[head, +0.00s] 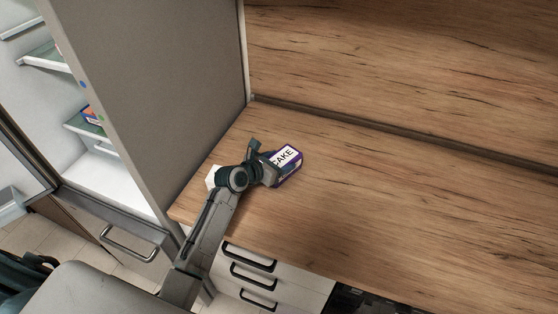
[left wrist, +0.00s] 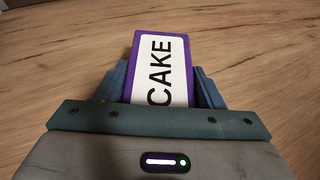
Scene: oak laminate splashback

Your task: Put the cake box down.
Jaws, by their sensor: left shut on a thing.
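The cake box (head: 289,162) is purple with a white label reading CAKE. In the head view it is at the left part of the wooden counter, at or just above its surface; I cannot tell whether it touches. My left gripper (head: 265,164) is shut on the cake box. In the left wrist view the cake box (left wrist: 160,68) sits between the two fingers of the left gripper (left wrist: 163,88), label facing the camera. The gripper hides the near end of the box. My right gripper is not in view.
The wooden counter (head: 400,210) is clear to the right of the box, with a wood splashback (head: 410,70) behind. A tall grey cabinet side (head: 160,90) stands at the left, beside open shelves holding a small box (head: 92,116). Drawers (head: 255,275) are below the counter.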

